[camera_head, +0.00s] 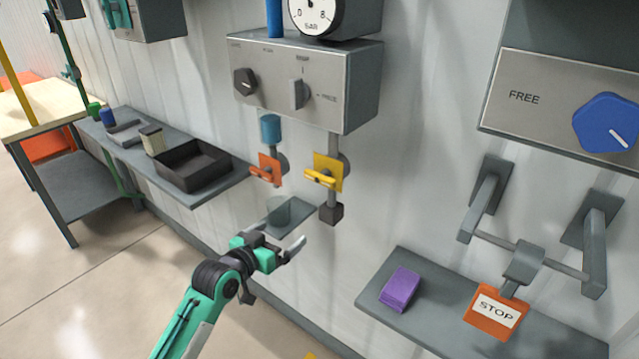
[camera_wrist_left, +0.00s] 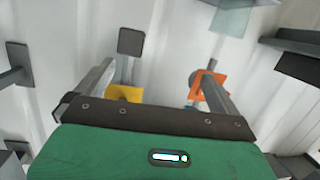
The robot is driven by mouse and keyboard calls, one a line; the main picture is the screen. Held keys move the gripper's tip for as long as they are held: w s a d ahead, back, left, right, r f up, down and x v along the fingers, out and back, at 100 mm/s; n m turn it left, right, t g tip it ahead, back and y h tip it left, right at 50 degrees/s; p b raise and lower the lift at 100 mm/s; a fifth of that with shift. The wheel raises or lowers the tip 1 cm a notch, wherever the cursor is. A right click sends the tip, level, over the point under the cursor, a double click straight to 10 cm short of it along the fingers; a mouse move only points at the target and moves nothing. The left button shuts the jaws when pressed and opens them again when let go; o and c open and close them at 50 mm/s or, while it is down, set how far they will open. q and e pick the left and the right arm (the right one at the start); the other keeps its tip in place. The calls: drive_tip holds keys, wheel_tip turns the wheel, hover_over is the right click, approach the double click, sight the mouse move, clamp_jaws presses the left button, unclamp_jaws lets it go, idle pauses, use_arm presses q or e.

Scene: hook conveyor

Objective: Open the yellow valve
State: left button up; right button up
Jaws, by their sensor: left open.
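The yellow valve (camera_head: 328,172) is a square yellow plate with a yellow handle on a grey vertical pipe below the control box. Its handle lies roughly sideways, tilted in the picture. In the left wrist view the yellow valve (camera_wrist_left: 125,93) is partly hidden behind my gripper's edge, near the left finger. My left gripper (camera_head: 275,238) is open and empty, below and to the left of the valve, apart from it. Its two fingers (camera_wrist_left: 158,70) spread toward the wall in the wrist view. My right gripper is not in view.
An orange valve (camera_head: 268,168) hangs just left of the yellow one, and also shows in the wrist view (camera_wrist_left: 207,88). A dark block (camera_head: 331,213) ends the yellow valve's pipe. A shelf with a black tray (camera_head: 193,164) stands left.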

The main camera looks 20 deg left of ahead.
use_arm(q)
drive_tip(key=m+t+h, duration=0.2)
approach(317, 177)
drive_tip(key=v, duration=0.3)
drive_tip(key=p+x, duration=0.3)
drive_tip(key=x, duration=0.9)
drive_tip(key=shift+w+d+r+p, duration=0.1)
drive_tip(key=shift+p, duration=0.25)
drive_tip(key=shift+x, duration=0.75)
drive_tip(key=c, duration=1)
